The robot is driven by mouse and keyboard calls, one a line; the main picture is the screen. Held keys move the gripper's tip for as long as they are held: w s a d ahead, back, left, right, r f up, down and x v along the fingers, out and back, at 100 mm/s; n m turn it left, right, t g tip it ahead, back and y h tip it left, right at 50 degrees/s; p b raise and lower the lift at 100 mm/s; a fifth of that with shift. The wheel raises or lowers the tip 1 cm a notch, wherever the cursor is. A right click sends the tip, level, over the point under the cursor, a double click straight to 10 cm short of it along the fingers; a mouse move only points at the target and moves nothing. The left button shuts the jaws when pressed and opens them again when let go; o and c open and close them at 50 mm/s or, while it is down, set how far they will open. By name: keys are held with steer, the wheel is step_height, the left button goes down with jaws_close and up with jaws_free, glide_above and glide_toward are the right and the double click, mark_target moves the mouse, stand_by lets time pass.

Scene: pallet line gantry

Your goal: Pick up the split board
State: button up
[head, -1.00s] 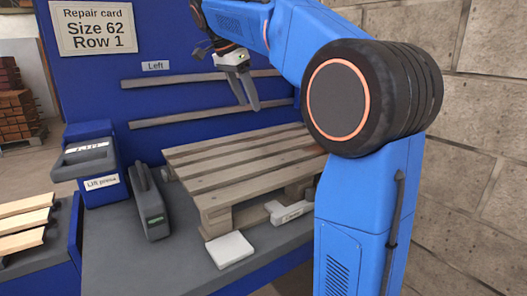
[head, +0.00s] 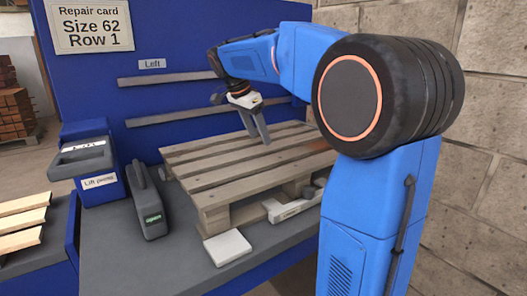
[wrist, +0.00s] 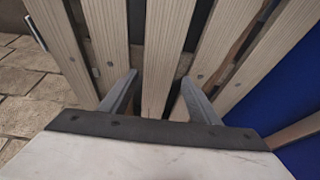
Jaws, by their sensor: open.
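A wooden pallet (head: 215,178) of grey-brown slats lies on the grey bench, and its slats fill much of the wrist view. My gripper (head: 258,139) is open and empty, pointing down at the pallet's far part. In the wrist view, my gripper (wrist: 159,80) has one finger on each side of a middle slat (wrist: 162,40), with no visible grip on it. To the right, a dark, brownish jagged line runs beside another slat (wrist: 222,45). I cannot tell whether it is a split or a gap. The arm hides the pallet's right end in the head view.
A grey box with a green label (head: 149,203) stands left of the pallet, with a blue labelled unit (head: 95,165) behind it. A white block (head: 228,247) lies at the pallet's front corner. Two rails (head: 165,118) cross the blue back panel; a brick wall is right.

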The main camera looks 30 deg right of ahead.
mark_target(263, 148)
steer(key=shift+x, duration=1.85)
steer(key=shift+s+a+f, duration=0.1)
steer(key=shift+a, duration=0.05)
steer(key=shift+c, duration=0.3)
steer(key=c, duration=0.9)
steer(key=shift+c, duration=0.2)
steer(key=shift+r, duration=1.7)
steer(key=shift+s+r, duration=0.1)
steer(key=shift+s, duration=0.25)
steer(key=s, duration=1.7)
steer(key=shift+s+d, duration=0.15)
steer(key=shift+d, duration=0.15)
